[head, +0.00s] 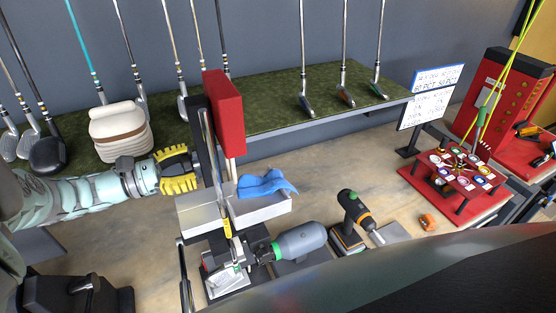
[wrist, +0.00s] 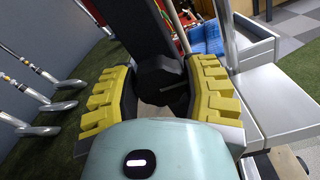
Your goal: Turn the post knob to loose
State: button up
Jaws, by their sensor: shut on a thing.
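The post (head: 207,150) is a dark upright with a red block (head: 224,112) at its top, standing at the bench. In the wrist view the dark post (wrist: 138,25) rises just beyond my fingers. The black post knob (wrist: 160,75) sits between my two yellow ribbed fingers. My gripper (wrist: 158,95) is shut on it. In the head view my gripper (head: 185,168) reaches the post from the left and hides the knob. No marking of the knob's loose or tight setting is legible.
White trays (head: 262,208) with a blue cloth (head: 264,184) flank the post. Several clubs lean along the green shelf (head: 270,115) behind. A cream-and-brown bag (head: 119,132) sits just behind my arm.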

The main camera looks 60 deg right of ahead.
dwell(0.4)
jog(key=o, duration=1.2)
jog(key=shift+a, duration=0.1)
jog(key=v, duration=0.7)
jog(key=shift+a, duration=0.1)
